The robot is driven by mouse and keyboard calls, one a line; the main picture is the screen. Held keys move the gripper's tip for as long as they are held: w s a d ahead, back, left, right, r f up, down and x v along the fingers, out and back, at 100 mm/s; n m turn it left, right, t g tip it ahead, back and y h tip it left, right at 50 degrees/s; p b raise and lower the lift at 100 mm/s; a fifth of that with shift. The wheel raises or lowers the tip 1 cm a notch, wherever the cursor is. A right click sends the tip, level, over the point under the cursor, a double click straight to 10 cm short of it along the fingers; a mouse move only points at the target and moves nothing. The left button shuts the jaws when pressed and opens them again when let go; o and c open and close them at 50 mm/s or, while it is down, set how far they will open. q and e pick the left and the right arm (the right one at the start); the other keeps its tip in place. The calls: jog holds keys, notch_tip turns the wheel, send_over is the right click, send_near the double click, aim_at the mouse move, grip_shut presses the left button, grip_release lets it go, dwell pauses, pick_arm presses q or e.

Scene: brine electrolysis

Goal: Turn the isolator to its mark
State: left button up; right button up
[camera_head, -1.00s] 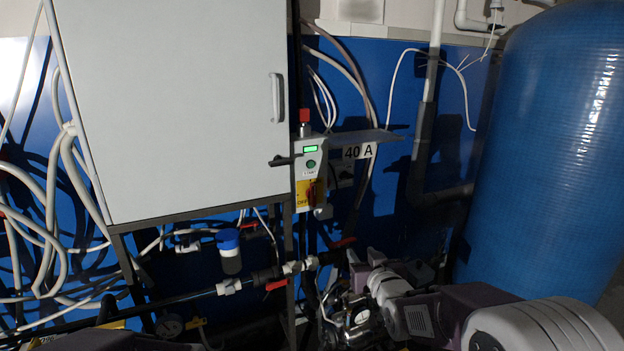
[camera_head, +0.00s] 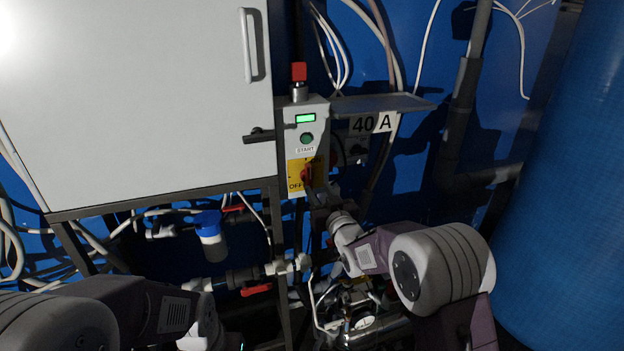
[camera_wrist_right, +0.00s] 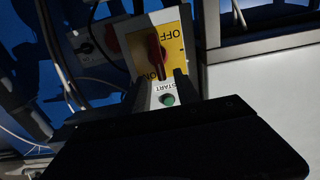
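The isolator is a red rotary handle (camera_head: 307,176) on a yellow plate (camera_head: 293,166) marked ON and OFF, low on a grey control box (camera_head: 317,130). In the right wrist view the picture is upside down; the red handle (camera_wrist_right: 154,52) stands roughly upright on the yellow plate (camera_wrist_right: 176,60), one end near ON. My right gripper (camera_head: 314,193) is just below and in front of the isolator. In the right wrist view its dark fingers (camera_wrist_right: 158,88) are apart, with the handle beyond the gap; contact cannot be told. My left arm shows lower left, its gripper out of view.
A green START button (camera_head: 306,138) and a red-topped knob (camera_head: 299,73) are on the box. A black lever (camera_head: 262,135) sticks out left, and a shelf (camera_head: 380,104) juts right. A white cabinet (camera_head: 130,100) stands left; a blue tank (camera_head: 560,200) stands right. Pipes and valves lie below.

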aim_at(310, 177)
jog(key=p+x, duration=0.1)
jog(key=x, duration=0.4)
jog(key=shift+w, duration=0.35)
jog(key=shift+w+a, duration=0.35)
jog(key=shift+w, duration=0.05)
jog(key=shift+w+d+f, duration=0.1)
jog(key=shift+w, duration=0.15)
grip_shut()
